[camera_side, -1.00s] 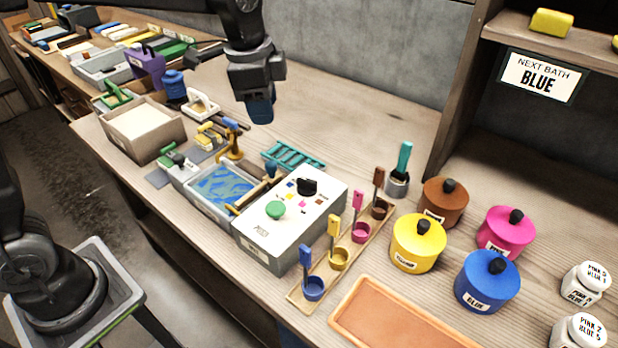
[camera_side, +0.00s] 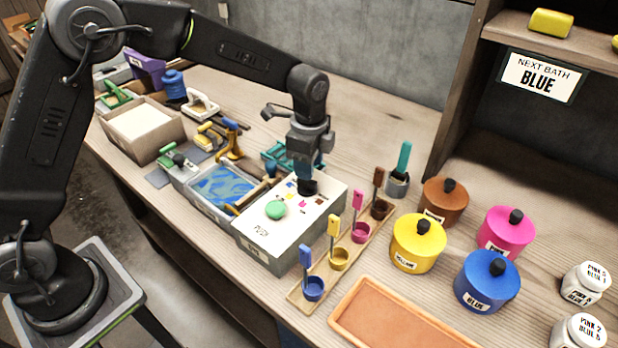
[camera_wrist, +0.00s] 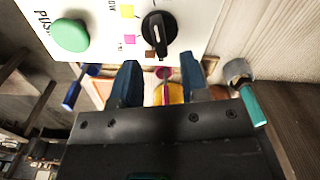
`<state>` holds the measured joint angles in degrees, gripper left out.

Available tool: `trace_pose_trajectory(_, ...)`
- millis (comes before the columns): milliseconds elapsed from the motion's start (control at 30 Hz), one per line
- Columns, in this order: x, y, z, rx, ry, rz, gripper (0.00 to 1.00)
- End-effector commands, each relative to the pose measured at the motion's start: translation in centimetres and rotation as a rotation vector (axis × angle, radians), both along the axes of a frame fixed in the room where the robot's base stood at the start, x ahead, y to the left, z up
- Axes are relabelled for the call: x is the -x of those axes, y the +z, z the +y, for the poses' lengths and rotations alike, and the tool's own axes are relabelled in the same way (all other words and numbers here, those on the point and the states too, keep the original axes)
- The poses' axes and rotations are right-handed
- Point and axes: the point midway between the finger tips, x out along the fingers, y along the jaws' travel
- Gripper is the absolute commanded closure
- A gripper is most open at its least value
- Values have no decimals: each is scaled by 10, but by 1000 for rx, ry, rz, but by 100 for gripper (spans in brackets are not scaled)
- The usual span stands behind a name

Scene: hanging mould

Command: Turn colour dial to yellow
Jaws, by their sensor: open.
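The colour dial (camera_side: 308,187) is a black knob on top of a white box (camera_side: 262,240). Which patch the pointer faces is hard to tell. My gripper (camera_side: 306,168) is over the dial in the side view, partly hiding it. In the wrist view its blue fingers (camera_wrist: 160,78) are apart with nothing held between them; the dial appears beyond the tips. I cannot tell whether they touch it.
A green push button (camera_side: 276,209) is on the same box. A rack (camera_side: 297,294) with several small coloured cups and upright tags stands to the right, near lidded pots (camera_side: 418,243). A tray of blue liquid (camera_side: 228,188) is to the left. A sign (camera_side: 540,77) reads NEXT BATH BLUE.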

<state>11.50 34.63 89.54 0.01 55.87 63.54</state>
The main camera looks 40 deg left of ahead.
Motion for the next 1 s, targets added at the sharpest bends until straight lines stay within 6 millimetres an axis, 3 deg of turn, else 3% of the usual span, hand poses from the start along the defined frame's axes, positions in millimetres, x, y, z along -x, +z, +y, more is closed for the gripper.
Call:
trace_pose_trajectory(100, 0, -22, 0, 0, 1, 2, 60)
trace_pose_trajectory(300, 0, -42, 0, 0, 1, 0, 60)
trace_pose_trajectory(667, 0, -47, 0, 0, 1, -1, 60)
trace_pose_trajectory(1000, 0, -46, 0, 0, 1, -2, 91)
